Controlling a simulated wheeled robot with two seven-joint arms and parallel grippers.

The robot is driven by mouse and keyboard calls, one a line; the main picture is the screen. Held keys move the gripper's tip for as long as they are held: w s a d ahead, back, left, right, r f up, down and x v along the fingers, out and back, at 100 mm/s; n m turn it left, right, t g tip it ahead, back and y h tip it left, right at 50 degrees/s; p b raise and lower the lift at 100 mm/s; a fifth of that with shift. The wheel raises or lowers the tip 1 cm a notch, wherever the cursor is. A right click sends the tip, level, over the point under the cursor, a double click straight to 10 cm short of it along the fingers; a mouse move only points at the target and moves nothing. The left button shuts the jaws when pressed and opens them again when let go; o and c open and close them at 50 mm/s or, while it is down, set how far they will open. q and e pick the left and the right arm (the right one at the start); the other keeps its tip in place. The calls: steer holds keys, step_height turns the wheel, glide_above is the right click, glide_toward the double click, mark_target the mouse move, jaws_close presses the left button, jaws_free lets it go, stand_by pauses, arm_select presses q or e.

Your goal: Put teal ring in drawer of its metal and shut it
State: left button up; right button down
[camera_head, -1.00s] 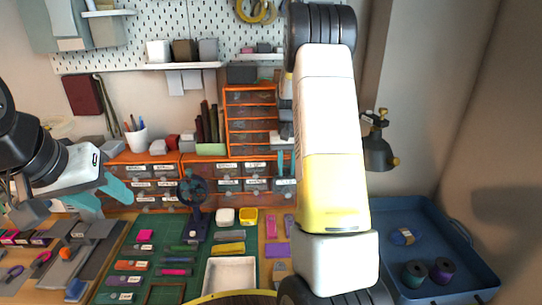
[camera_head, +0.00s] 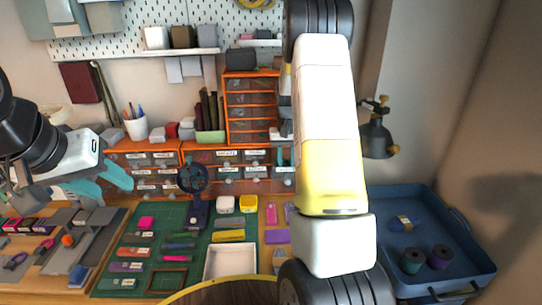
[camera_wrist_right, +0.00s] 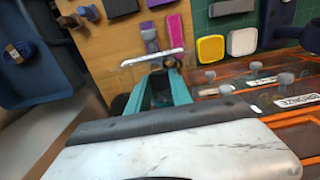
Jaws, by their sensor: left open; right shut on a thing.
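My left gripper (camera_head: 112,180), with teal fingers, is open and empty at the left of the head view, in front of the left drawers. My right gripper (camera_wrist_right: 163,82) is shut on what looks like a drawer's knob (camera_wrist_right: 170,62), beside a clear drawer front with a white label strip (camera_wrist_right: 150,58). The right arm hides much of this place in the head view. The small labelled drawers (camera_head: 228,157) stand in an orange cabinet at the back of the bench; their words are too small to read surely. I cannot make out a teal ring in either view.
A green mat (camera_head: 205,225) holds a dark blue stand (camera_head: 194,190), a white tray (camera_head: 230,262) and several small coloured pieces. A grey-topped board (camera_head: 90,245) lies at left. A blue tray (camera_head: 430,220) with spools is at right.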

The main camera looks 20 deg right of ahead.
steer(key=shift+f, duration=0.2)
steer(key=c, duration=1.1)
jaws_free()
steer(key=shift+o, duration=0.2)
